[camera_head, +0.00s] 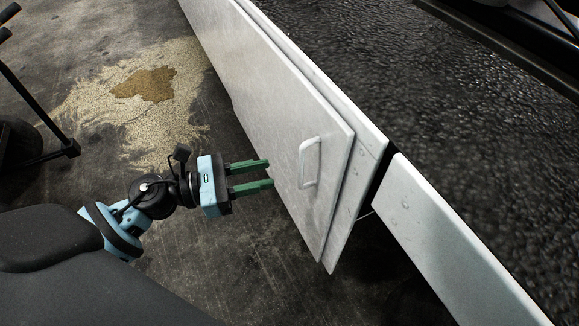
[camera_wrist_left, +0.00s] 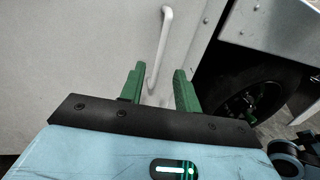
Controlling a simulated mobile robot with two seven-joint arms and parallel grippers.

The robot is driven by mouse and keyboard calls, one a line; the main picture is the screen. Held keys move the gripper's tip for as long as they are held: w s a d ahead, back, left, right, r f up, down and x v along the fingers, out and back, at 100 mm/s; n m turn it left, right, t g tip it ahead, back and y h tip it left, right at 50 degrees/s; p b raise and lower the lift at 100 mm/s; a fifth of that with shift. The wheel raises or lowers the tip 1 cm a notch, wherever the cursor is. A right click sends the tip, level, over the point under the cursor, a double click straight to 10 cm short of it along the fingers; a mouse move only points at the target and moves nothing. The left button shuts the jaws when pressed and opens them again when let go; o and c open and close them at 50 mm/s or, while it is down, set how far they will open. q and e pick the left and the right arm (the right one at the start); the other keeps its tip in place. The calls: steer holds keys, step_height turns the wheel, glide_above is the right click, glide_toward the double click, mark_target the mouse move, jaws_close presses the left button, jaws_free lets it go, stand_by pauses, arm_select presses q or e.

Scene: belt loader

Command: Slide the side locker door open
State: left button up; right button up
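The side locker door (camera_head: 262,112) is a flat pale grey panel on the side of the belt loader, with a white bar handle (camera_head: 311,163) near its right end. My left gripper (camera_head: 270,173) has green fingers spread apart and points at the door, a little left of the handle in the head view. In the left wrist view the handle (camera_wrist_left: 161,45) rises ahead, and its lower end shows between the open fingers (camera_wrist_left: 156,85). I cannot tell whether the fingers touch it. My right gripper is not in view.
The loader's dark belt (camera_head: 430,110) runs above the door. Another pale side panel (camera_head: 455,245) lies to the right past a gap. A black wheel (camera_wrist_left: 245,95) is right of the fingers. A sandy spill (camera_head: 140,95) covers floor at the left.

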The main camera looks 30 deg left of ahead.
arm_select(q)
steer(key=x, duration=0.6)
steer(key=shift+w+d, duration=0.2)
steer(key=shift+c, duration=0.2)
jaws_close()
